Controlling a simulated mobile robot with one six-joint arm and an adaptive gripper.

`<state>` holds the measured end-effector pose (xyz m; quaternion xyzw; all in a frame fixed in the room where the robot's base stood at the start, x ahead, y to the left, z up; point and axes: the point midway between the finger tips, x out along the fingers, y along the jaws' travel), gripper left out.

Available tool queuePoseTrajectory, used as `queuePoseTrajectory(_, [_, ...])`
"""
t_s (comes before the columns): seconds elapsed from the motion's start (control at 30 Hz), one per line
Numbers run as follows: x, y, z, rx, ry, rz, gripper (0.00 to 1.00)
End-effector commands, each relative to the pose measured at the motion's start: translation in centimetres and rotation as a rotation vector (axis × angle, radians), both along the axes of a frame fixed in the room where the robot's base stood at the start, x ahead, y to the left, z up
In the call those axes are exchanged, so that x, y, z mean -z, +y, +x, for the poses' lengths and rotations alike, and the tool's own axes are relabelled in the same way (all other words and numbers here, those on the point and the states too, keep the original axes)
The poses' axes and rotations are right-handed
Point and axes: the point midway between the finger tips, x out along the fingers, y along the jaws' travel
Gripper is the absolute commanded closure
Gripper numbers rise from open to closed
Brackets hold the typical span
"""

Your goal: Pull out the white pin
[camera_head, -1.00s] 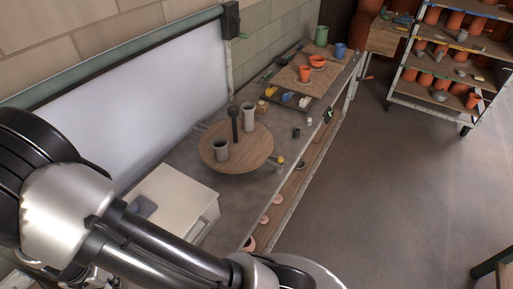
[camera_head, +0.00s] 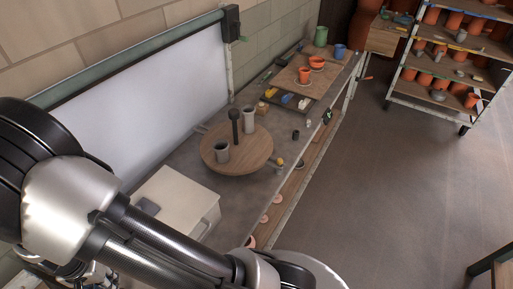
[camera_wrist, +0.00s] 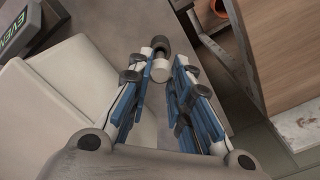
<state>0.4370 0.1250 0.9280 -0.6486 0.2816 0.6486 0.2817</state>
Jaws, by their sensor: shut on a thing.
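The white pin (camera_wrist: 160,71) shows in the wrist view as a short pale cylinder with a dark round knob at its far end. It is between the fingertips of my gripper (camera_wrist: 164,62). The two blue-padded fingers are closed in on it from either side. Where the pin's other end sits cannot be told from here. In the head view my own arm covers the lower left, and neither the gripper nor the pin can be made out.
A pale box (camera_head: 172,200) stands on the grey bench, left of my gripper in the wrist view (camera_wrist: 85,75). A round wooden turntable (camera_head: 255,151) holds grey cups and a dark post. A board with orange pots (camera_head: 304,75) lies beyond. Open floor is right.

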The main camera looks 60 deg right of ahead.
Motion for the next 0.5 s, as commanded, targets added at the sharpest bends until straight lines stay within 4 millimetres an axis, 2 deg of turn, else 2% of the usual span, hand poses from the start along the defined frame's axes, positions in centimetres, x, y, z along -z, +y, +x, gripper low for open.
queuePoseTrajectory(0.5, [-2.2, 0.0, 0.0, 0.0, 0.0, 0.0, 1.0])
